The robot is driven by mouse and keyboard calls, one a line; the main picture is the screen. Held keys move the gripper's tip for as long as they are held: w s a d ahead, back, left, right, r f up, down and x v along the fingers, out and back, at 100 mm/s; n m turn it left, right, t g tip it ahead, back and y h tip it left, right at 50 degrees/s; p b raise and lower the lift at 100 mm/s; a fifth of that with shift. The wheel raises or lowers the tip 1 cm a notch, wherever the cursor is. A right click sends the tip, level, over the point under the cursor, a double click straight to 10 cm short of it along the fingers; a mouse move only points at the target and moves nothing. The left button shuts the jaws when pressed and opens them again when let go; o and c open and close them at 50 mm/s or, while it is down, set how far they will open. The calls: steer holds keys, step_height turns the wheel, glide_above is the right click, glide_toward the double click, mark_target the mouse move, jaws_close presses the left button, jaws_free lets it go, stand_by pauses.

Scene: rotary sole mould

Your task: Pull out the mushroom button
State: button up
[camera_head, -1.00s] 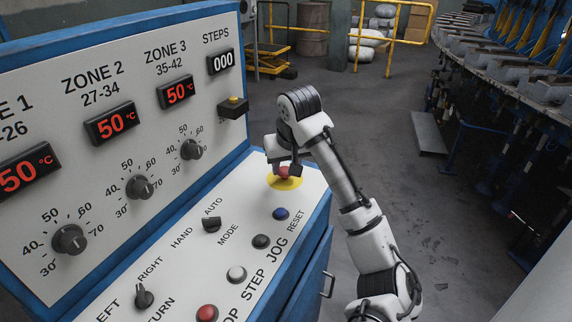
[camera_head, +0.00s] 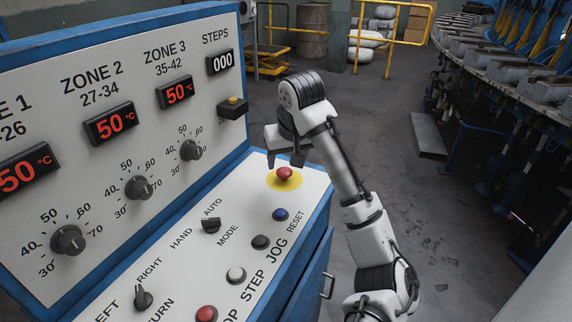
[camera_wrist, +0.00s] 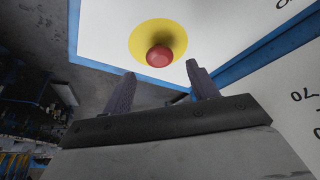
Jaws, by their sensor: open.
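The red mushroom button (camera_head: 284,173) sits on a yellow disc (camera_head: 271,183) at the far end of the sloping white desk panel. It also shows in the wrist view (camera_wrist: 159,56), just beyond my fingertips and roughly between them. My gripper (camera_head: 284,160) is open and empty, above the button and apart from it. In the wrist view my two fingers (camera_wrist: 160,82) stand spread, with a clear gap between them. The button's stem is hidden beneath its cap.
The upright panel (camera_head: 205,120) with dials and red displays stands left of my arm. The blue button (camera_head: 280,214) and mode switch (camera_head: 211,225) lie nearer on the desk. Open floor is to the right.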

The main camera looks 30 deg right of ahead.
steer(key=v, duration=1.1)
